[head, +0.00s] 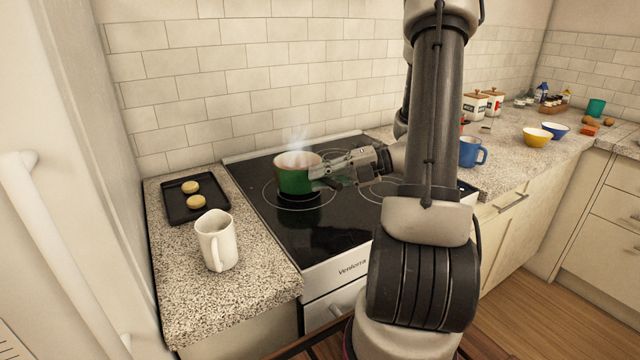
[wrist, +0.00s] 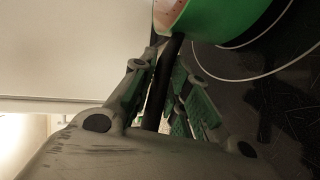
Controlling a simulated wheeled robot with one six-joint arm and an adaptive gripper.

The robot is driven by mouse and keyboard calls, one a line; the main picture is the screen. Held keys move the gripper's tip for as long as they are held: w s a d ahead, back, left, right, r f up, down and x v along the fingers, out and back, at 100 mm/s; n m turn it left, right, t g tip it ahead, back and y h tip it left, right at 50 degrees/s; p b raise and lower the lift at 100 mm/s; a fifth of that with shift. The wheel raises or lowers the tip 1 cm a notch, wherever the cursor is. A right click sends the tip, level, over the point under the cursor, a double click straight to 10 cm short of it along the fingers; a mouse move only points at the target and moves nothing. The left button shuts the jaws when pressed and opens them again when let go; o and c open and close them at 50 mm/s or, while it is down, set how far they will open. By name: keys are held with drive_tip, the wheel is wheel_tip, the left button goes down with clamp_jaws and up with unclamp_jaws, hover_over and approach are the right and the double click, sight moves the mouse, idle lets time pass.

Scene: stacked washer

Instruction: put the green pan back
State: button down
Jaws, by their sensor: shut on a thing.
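The green pan (head: 295,182) is on the black stovetop (head: 320,225), over a ring at its left part. It looks upright, with a pale inside and steam above it. Whether its base touches the glass I cannot tell. My gripper (head: 322,178) reaches in from the right at the pan's side. In the wrist view, the green pan (wrist: 225,18) shows at the top, and its dark handle (wrist: 170,75) runs down between the fingers of my gripper (wrist: 170,90), which is shut on it. The far part of the handle is hidden by the gripper.
Left of the stove, a white pitcher (head: 216,240) and a dark tray (head: 196,197) with two round pieces stand on the granite counter. To the right are a blue mug (head: 472,152), a yellow bowl (head: 537,138) and canisters (head: 475,104). Bare glass lies in front of the pan.

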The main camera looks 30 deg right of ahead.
drive_tip(key=shift+f, duration=0.85)
drive_tip(key=c, duration=1.4)
unclamp_jaws()
drive_tip(key=shift+f, duration=0.1)
